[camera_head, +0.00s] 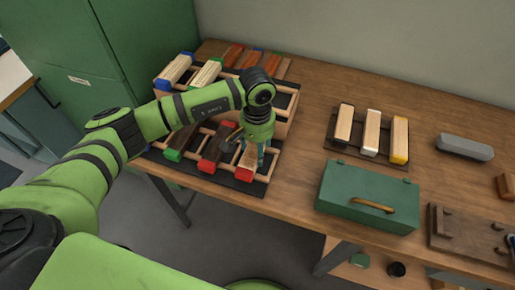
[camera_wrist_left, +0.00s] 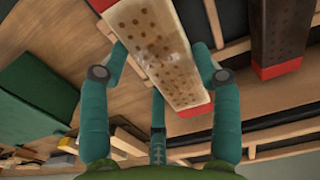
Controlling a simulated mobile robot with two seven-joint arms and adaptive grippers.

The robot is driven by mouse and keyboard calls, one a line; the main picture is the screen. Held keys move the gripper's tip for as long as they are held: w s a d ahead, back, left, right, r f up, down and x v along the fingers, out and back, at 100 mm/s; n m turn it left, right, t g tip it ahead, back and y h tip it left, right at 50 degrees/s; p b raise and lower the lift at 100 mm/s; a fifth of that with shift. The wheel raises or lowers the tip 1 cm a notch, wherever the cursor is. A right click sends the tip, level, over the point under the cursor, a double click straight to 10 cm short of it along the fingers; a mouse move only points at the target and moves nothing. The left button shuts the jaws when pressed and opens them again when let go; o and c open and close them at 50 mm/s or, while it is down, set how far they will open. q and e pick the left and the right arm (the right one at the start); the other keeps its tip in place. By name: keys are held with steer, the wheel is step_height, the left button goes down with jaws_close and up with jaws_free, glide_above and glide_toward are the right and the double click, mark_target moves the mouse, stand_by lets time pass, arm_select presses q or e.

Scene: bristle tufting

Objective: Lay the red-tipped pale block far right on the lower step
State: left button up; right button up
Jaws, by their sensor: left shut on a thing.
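The red-tipped pale block (camera_head: 248,162) is at the far right of the rack's lower step (camera_head: 262,187), its red end toward the front edge. My left gripper (camera_head: 257,150) reaches down over it and is shut on it. In the left wrist view the pale block (camera_wrist_left: 155,45), with dark dots on its face, lies between the teal fingers (camera_wrist_left: 165,68). I cannot tell whether it rests on the step or is just above it. Left of it lies a dark block with a red tip (camera_head: 217,143), then a dark block with a green tip (camera_head: 183,142). My right gripper is not in view.
Pale blocks with blue (camera_head: 174,71) and green (camera_head: 205,75) tips lie on the upper step, with redder blocks (camera_head: 245,60) behind. A mat with several blocks (camera_head: 370,133), a green toolbox (camera_head: 367,196) and a grey block (camera_head: 465,147) stand to the right. Bare tabletop lies between.

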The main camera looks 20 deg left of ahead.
arm_select(q)
steer(key=shift+f, duration=1.15)
steer(key=o, duration=1.3)
steer(key=shift+c, duration=0.2)
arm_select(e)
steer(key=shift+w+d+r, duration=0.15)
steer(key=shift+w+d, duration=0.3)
arm_select(q)
steer(key=shift+r, duration=0.2)
step_height(320, 180, up, 12)
steer(key=b, duration=0.2)
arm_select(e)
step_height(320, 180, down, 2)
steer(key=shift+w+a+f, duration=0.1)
